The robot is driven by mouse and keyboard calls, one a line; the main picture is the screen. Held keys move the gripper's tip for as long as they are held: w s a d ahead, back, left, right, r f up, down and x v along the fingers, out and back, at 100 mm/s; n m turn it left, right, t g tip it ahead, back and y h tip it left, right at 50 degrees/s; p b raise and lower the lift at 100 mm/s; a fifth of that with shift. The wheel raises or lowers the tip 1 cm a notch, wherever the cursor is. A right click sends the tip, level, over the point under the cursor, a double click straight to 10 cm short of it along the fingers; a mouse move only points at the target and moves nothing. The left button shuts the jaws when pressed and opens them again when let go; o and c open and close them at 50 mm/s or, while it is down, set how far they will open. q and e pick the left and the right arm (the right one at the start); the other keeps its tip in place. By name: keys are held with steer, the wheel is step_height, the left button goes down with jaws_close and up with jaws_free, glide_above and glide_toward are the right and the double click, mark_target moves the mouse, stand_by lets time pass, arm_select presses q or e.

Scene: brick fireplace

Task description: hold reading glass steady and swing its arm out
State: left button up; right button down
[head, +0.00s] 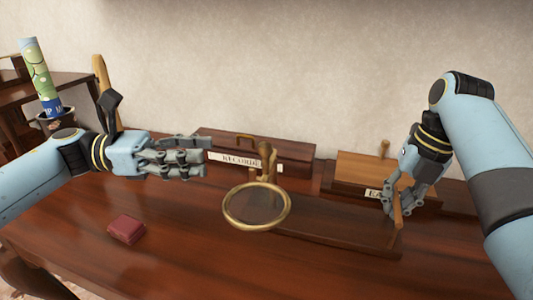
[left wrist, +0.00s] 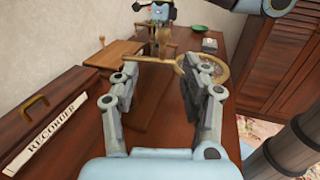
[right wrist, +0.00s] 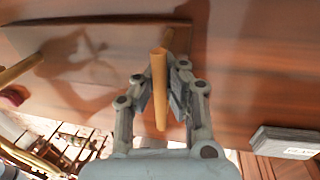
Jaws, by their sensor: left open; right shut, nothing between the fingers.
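The reading glass (head: 257,206) is a round lens in a brass ring, beside a brass post (head: 266,160) in the middle of the desk. In the left wrist view the ring (left wrist: 225,72) shows behind the right finger. My left gripper (head: 208,157) is open and empty, left of the post, fingers pointing right toward it. My right gripper (head: 393,213) is shut and empty, pointing down at an upright tan wooden piece (head: 398,214) at the right end of a dark flat board (head: 335,228). In the right wrist view this piece (right wrist: 159,80) overlaps the fingertips; contact is unclear.
A dark box labelled RECORDER (head: 300,155) stands behind the post. A lighter wooden box (head: 360,171) stands at the back right. A small red case (head: 126,229) lies at the front left. A map roll (head: 39,75) stands far left. The front desk is mostly clear.

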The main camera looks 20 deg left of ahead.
mark_target(267, 156)
arm_select(q)
steer(key=x, duration=1.1)
steer(key=shift+d+f, duration=0.2)
steer(key=shift+d, duration=0.2)
steer(key=shift+c, duration=0.4)
